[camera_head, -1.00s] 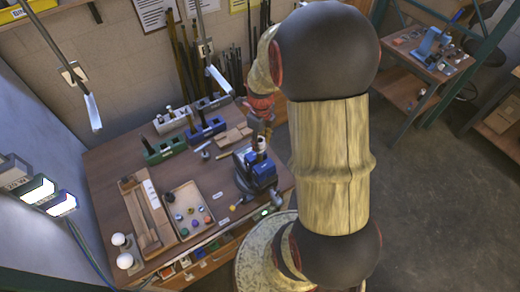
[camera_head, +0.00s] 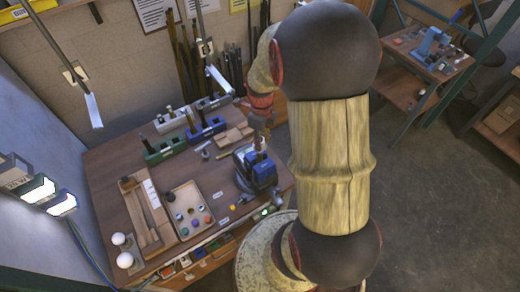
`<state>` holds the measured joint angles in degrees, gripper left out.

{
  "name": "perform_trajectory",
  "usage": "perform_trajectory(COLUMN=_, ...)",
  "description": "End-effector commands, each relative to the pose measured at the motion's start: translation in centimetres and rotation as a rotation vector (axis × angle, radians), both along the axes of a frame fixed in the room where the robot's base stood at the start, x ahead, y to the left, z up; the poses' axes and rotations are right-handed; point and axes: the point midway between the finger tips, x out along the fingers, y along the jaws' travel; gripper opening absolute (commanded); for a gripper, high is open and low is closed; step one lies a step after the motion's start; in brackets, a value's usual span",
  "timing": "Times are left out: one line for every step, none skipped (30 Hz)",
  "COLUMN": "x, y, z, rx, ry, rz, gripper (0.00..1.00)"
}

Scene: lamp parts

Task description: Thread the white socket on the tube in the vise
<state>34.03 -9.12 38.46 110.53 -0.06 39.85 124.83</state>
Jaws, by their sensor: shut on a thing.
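The blue vise (camera_head: 262,172) stands at the right front corner of the workbench. A small pale piece, which looks like the white socket (camera_head: 259,144), is at the top of the upright part in the vise. My gripper (camera_head: 259,136) points down directly over the vise, with its fingertips at this piece, and appears shut on it. The tube is mostly hidden by the vise and gripper. The view is too small to show the thread or how far the socket sits on the tube.
A tray of small coloured parts (camera_head: 171,226) and a wooden holder (camera_head: 138,236) lie left of the vise. Green (camera_head: 163,153) and blue (camera_head: 205,133) racks stand behind, near the wall. Two white bulbs (camera_head: 125,260) are at the front left corner.

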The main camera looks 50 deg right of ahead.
Motion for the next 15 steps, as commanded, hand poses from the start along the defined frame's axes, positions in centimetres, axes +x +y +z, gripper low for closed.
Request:
perform_trajectory(x=-0.36, y=0.27, z=-0.67, rx=0.007, ry=0.009, rz=0.000, gripper=0.05)
perform_trajectory(x=-0.37, y=0.28, z=-0.70, rx=0.007, ry=0.010, rz=0.000, gripper=0.03)
perform_trajectory(x=-0.39, y=0.29, z=-0.73, rx=0.008, ry=0.011, rz=0.000, gripper=0.01)
perform_trajectory(x=-0.41, y=0.31, z=-0.76, rx=0.008, ry=0.011, rz=0.000, gripper=0.00)
perform_trajectory(x=-0.42, y=0.32, z=-0.78, rx=0.007, ry=0.011, rz=0.000, gripper=0.00)
perform_trajectory(x=-0.44, y=0.33, z=-0.81, rx=0.008, ry=0.012, rz=0.000, gripper=0.00)
perform_trajectory(x=-0.46, y=0.34, z=-0.83, rx=0.008, ry=0.012, rz=-0.001, gripper=0.00)
perform_trajectory(x=-0.48, y=0.36, z=-0.85, rx=0.009, ry=0.012, rz=-0.004, gripper=0.00)
perform_trajectory(x=-0.49, y=0.37, z=-0.88, rx=0.009, ry=0.013, rz=-0.016, gripper=0.00)
perform_trajectory(x=-0.51, y=0.40, z=-0.91, rx=0.009, ry=0.013, rz=-0.034, gripper=0.00)
perform_trajectory(x=-0.53, y=0.42, z=-0.93, rx=0.010, ry=0.014, rz=-0.058, gripper=0.00)
perform_trajectory(x=-0.54, y=0.45, z=-0.96, rx=0.010, ry=0.014, rz=-0.100, gripper=0.00)
perform_trajectory(x=-0.55, y=0.48, z=-0.99, rx=0.010, ry=0.015, rz=-0.137, gripper=0.00)
perform_trajectory(x=-0.56, y=0.51, z=-1.01, rx=0.009, ry=0.014, rz=-0.176, gripper=0.00)
perform_trajectory(x=-0.57, y=0.54, z=-1.03, rx=0.009, ry=0.015, rz=-0.227, gripper=0.00)
